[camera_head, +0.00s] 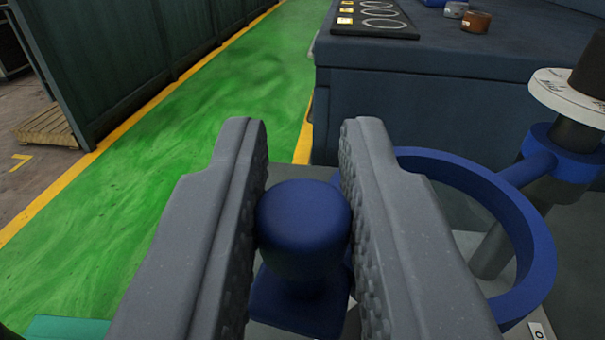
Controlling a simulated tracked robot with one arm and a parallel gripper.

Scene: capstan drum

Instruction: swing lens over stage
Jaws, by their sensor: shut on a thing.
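My gripper (304,165) is shut on a round blue knob (303,225), with one ridged grey finger on each side. The knob stands on a blue block (300,303) beside a blue ring (528,225). The ring looks like the lens frame. Its left part is hidden by my right finger. A short blue arm (527,170) joins the ring to a blue collar (577,155) on a grey post at the right. I cannot make out the stage for certain.
A white disc with markings (565,97) and a dark cap sit on top of the post. A dark bench (420,100) stands behind, bearing a black panel (372,20) and a brown roll (476,21). A small white label (541,331) shows below the ring. Green floor (160,190) lies open at left.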

